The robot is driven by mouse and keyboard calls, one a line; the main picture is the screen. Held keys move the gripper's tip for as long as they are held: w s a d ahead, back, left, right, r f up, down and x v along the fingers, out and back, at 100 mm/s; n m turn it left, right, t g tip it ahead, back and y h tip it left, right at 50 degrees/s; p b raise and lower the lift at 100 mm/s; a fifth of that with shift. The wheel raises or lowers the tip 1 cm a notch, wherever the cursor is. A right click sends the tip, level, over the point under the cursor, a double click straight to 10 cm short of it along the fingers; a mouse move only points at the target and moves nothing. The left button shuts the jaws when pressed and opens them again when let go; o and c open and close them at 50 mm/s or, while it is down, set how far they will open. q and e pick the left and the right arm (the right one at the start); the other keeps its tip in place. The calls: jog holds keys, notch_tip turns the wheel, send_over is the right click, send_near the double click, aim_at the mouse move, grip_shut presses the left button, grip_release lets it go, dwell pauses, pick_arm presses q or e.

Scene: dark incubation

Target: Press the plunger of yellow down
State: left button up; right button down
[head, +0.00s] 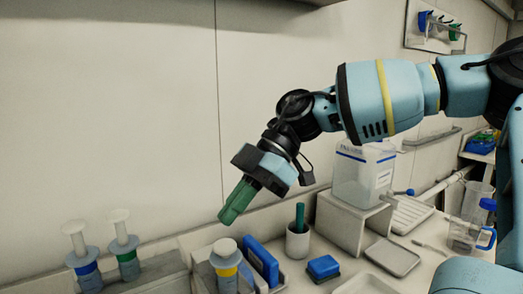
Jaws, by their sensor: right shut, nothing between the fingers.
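The yellow-banded dispenser (226,265) stands upright at the bottom of the head view, its lower part cut off by the picture edge. Its white plunger top (225,246) sits low, close above the yellow band. My right gripper (229,214) has green fingers, shut and empty. They point down and to the left, and in the picture they are a little above the plunger top, with a visible gap. I cannot tell the exact depth between them. My left gripper is not in view.
A blue-banded dispenser (86,264) and a green-banded dispenser (126,258) stand left with tall white plungers. Right of the yellow one are a blue rack (262,263), a white cup (298,242) with a green stick, a blue box (323,267) and a white stand (352,215).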

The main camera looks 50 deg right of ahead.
pick_arm(q)
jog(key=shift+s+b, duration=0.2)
jog(key=shift+b, duration=0.1)
pick_arm(e)
jog(key=v, duration=1)
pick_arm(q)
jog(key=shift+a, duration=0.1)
pick_arm(e)
jog(key=shift+w+r, duration=0.1)
